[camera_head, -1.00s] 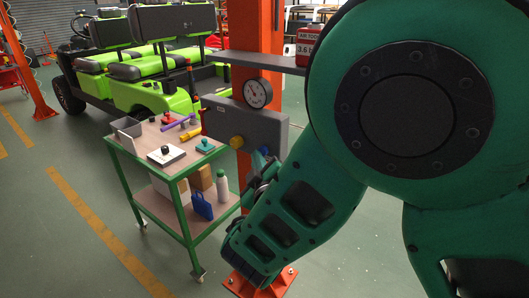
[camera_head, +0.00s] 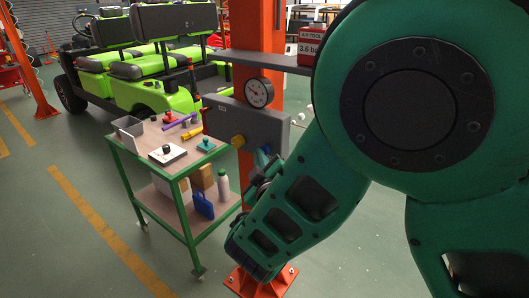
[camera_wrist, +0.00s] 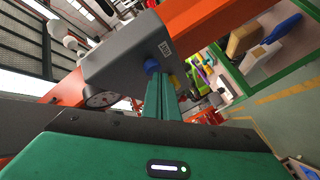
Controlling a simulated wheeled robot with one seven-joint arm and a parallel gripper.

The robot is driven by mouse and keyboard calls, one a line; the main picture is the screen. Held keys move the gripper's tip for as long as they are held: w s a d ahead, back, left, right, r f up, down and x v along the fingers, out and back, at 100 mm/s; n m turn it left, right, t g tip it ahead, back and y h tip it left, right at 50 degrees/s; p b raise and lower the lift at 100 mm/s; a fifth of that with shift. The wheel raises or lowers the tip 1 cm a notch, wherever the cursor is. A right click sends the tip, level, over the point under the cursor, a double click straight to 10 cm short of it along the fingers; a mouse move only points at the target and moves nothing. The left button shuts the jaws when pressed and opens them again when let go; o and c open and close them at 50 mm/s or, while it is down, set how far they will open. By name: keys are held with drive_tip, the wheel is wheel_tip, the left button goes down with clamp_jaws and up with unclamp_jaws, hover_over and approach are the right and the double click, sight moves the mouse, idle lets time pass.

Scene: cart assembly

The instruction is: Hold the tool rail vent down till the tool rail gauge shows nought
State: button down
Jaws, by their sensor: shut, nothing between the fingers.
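A blue button (camera_wrist: 151,66), which looks like the vent, sticks out of the box's underside in the wrist view. My gripper (camera_wrist: 159,78) is shut and empty, with its green fingertips right at the blue button. I cannot tell whether they touch it. In the head view my arm mostly hides the gripper.
A green-framed cart (camera_head: 186,180) with tools stands to the left. A shelf with a red air-tool box (camera_head: 312,50) is above. A green vehicle (camera_head: 140,70) stands behind. The floor at front left is clear.

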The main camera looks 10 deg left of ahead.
drive_tip(key=shift+w+d, duration=0.1)
drive_tip(key=shift+w, duration=0.1)
idle(0.4)
drive_tip(key=shift+s, duration=0.15)
drive_tip(key=shift+s+a, duration=0.35)
drive_tip(key=shift+s, duration=0.35)
drive_tip(key=shift+s+a, duration=0.3)
drive_tip(key=shift+s, duration=0.5)
drive_tip(key=shift+s+a, duration=0.35)
drive_tip(key=shift+s, duration=0.4)
drive_tip(key=shift+s+a, duration=0.3)
drive_tip(key=shift+s, duration=0.5)
